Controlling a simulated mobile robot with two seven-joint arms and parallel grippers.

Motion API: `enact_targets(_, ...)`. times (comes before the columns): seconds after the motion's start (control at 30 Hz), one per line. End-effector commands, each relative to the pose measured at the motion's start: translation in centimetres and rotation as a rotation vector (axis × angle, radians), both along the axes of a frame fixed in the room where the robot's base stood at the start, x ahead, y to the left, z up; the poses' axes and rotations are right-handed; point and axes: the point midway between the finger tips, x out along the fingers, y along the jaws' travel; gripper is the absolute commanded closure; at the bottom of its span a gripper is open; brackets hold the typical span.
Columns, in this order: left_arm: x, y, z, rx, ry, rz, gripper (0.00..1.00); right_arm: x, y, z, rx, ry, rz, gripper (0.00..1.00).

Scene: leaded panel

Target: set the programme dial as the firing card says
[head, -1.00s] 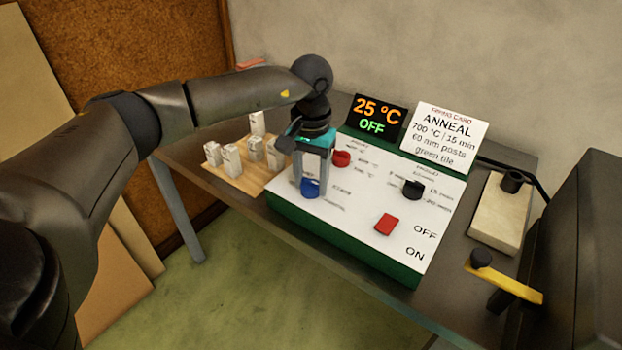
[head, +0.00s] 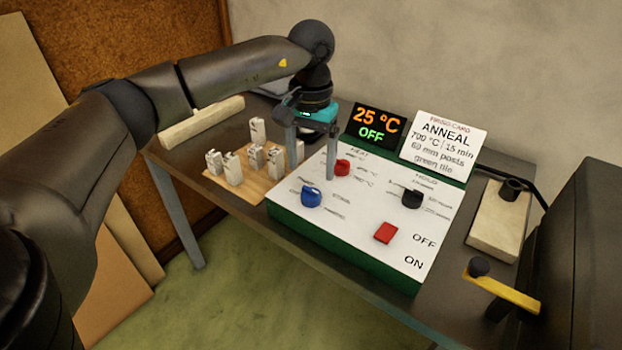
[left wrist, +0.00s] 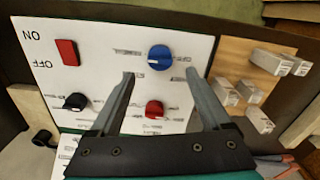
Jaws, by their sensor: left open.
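The control panel (head: 345,225) is a white sloping face on a green box, with red, blue and black dials. The blue dial (head: 311,197) is at its left; its small lettering is too blurred to read. In the left wrist view the blue dial (left wrist: 160,57) lies just beyond my fingertips, with a pale mark toward its left side. My left gripper (head: 311,170) is open and empty, above the panel and apart from the blue dial. The firing card (head: 443,145) reads ANNEAL, 700 °C, 15 min, 60 mm posts, green tile. My right gripper is not in view.
The red dial (head: 342,167) is close by my fingers. The black dial (head: 412,197) and red switch (head: 386,232) are farther right. The display (head: 376,124) reads 25 °C, OFF. Several pale posts (head: 233,168) stand on a wooden board left of the panel.

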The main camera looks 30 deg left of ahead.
Motion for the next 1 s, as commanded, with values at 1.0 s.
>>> enact_targets(1.0, 0.0, 0.0, 8.4, 0.0, 0.001, -0.001, 0.19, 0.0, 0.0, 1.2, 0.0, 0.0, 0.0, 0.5)
